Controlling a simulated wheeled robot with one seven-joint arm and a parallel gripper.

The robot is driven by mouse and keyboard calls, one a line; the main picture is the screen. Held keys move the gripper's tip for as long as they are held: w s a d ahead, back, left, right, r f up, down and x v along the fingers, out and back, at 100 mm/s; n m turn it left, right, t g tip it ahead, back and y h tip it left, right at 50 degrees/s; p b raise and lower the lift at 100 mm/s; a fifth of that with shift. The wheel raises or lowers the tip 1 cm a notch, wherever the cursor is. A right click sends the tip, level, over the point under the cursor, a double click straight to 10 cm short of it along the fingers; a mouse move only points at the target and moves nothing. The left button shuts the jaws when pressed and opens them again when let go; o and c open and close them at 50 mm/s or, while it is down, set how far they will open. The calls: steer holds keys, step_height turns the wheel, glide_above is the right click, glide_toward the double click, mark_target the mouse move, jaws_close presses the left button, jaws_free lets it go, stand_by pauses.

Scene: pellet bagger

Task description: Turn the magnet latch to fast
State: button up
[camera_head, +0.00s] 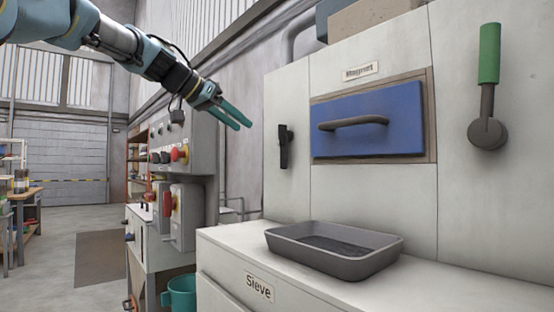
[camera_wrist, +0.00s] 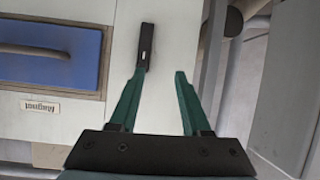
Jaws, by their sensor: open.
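The magnet drawer is a blue panel (camera_head: 368,121) with a dark bar handle, under a "Magnet" label. The likely magnet latch is a small black handle (camera_head: 285,147) on the pale panel left of the drawer, standing about upright. In the wrist view the latch (camera_wrist: 145,47) lies just beyond the left fingertip, and the drawer (camera_wrist: 50,50) is at the left. My gripper (camera_head: 243,125) has green fingers and is open and empty. It is up and left of the latch in the head view. In the wrist view its fingertips (camera_wrist: 160,73) point towards the panel; contact with the latch is not clear.
A green-gripped lever (camera_head: 488,85) is on the panel at the right. A grey tray (camera_head: 335,265) sits on the sieve ledge (camera_head: 225,245) below the drawer. A control box (camera_head: 185,145) with red buttons stands left of the machine. A teal bucket (camera_head: 182,293) is on the floor.

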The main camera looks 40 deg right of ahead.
mark_target(279, 131)
steer(key=shift+m+g+h, duration=0.4)
steer(key=shift+m, duration=0.3)
steer(key=s+d, duration=0.1)
steer(key=d, duration=0.2)
steer(key=s+d+f+p, duration=0.1)
steer(key=d, duration=0.3)
steer(key=s+d+p, duration=0.1)
steer(key=d, duration=0.3)
steer(key=shift+d+f, duration=0.1)
steer(key=shift+f, duration=0.15)
steer(key=shift+c, duration=0.2)
jaws_close()
